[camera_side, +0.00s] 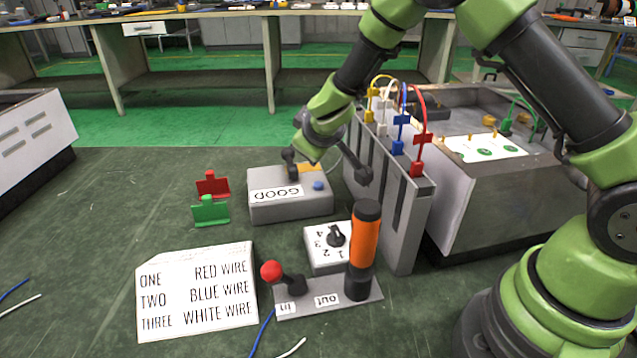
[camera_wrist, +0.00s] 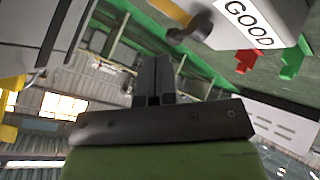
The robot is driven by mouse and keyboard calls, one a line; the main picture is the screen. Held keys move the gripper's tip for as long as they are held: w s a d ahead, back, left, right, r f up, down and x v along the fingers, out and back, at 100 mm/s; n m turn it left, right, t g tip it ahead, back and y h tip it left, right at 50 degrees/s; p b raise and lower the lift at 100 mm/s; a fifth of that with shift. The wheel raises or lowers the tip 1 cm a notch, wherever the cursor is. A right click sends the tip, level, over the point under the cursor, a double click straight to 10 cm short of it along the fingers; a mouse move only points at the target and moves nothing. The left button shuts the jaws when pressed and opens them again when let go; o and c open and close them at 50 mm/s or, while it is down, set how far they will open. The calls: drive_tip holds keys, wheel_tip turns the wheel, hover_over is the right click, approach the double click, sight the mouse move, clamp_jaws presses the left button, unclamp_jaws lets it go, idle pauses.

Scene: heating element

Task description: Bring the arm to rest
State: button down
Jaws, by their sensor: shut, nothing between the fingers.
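My gripper (camera_side: 291,168) is dark and shows in the side view at the end of the green and black arm. The labelled box (camera_wrist: 265,22) shows there at the upper right. The arm reaches in from the right, bent, with its wrist above the box and beside the plug rack.
A grey rack (camera_side: 408,222) with coloured plugs and wires stands right of the box. An orange-handled lever (camera_side: 364,242), a numbered dial (camera_side: 325,250), a wire list (camera_side: 196,290), and red (camera_side: 212,185) and green (camera_side: 209,212) pieces lie around. The floor at left is mostly clear.

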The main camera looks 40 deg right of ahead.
idle(0.5)
drive_tip(key=s+d+r+m, duration=0.1)
drive_tip(key=s+r+m, duration=0.2)
drive_tip(key=s+r, duration=0.35)
drive_tip(key=s+d+r+m, duration=0.2)
drive_tip(key=s+r, duration=0.2)
drive_tip(key=r, duration=0.5)
drive_tip(key=s+a+r+y, duration=0.1)
drive_tip(key=s+a+y, duration=0.2)
drive_tip(key=s, duration=0.6)
drive_tip(key=s+a+r+m+y, duration=0.1)
drive_tip(key=s+a+y, duration=0.3)
drive_tip(key=s, duration=0.4)
drive_tip(key=shift+s+a, duration=0.4)
drive_tip(key=shift+a, duration=0.15)
drive_tip(key=shift+r, duration=0.1)
idle(1.2)
